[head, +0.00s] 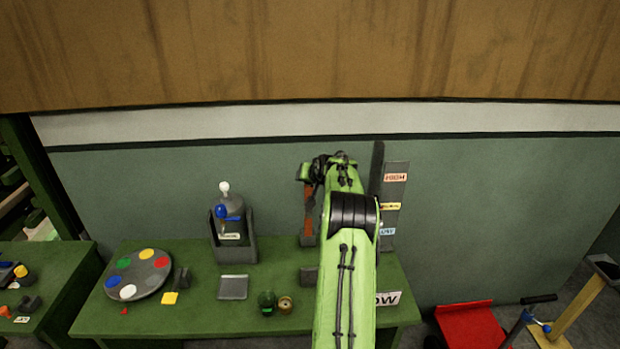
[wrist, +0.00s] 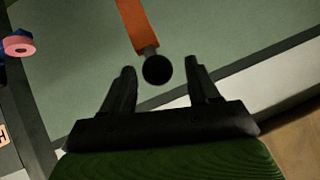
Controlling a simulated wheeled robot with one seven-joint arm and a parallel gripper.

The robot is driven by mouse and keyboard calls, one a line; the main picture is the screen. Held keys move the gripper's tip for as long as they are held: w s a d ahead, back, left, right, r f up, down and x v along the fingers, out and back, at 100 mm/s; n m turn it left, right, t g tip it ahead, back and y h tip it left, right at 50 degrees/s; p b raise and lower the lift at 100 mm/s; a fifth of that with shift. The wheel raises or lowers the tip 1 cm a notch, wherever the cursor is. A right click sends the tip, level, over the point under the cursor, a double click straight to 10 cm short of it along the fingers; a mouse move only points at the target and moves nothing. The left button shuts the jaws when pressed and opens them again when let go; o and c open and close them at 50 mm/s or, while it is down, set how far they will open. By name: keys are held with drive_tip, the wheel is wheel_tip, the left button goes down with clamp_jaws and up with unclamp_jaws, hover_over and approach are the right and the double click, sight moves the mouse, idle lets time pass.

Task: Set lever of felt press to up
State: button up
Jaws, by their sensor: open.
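An orange lever bar (wrist: 138,22) with a round black knob (wrist: 157,70) on its end shows in the wrist view. My gripper (wrist: 160,66) is open, with the knob in the gap between its two fingers and no clear contact with either. In the head view the orange bar (head: 308,209) stands behind the table beside my arm, with my gripper (head: 304,172) near its upper end. My arm hides much of what is around the lever, and I cannot read a name on its mount.
A tall grey post (head: 396,172) with colored labels stands right of my arm. The green table (head: 190,318) holds a colored disc (head: 138,275), a grey device with a blue ball (head: 233,232), a grey plate (head: 233,287) and small jars. A pink ring (wrist: 18,44) shows in the wrist view.

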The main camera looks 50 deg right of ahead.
drive_tip(key=b+v, duration=0.3)
drive_tip(key=v, duration=1.2)
drive_tip(key=shift+s+r, duration=0.2)
drive_tip(key=shift+r, duration=0.05)
drive_tip(key=shift+a, duration=0.1)
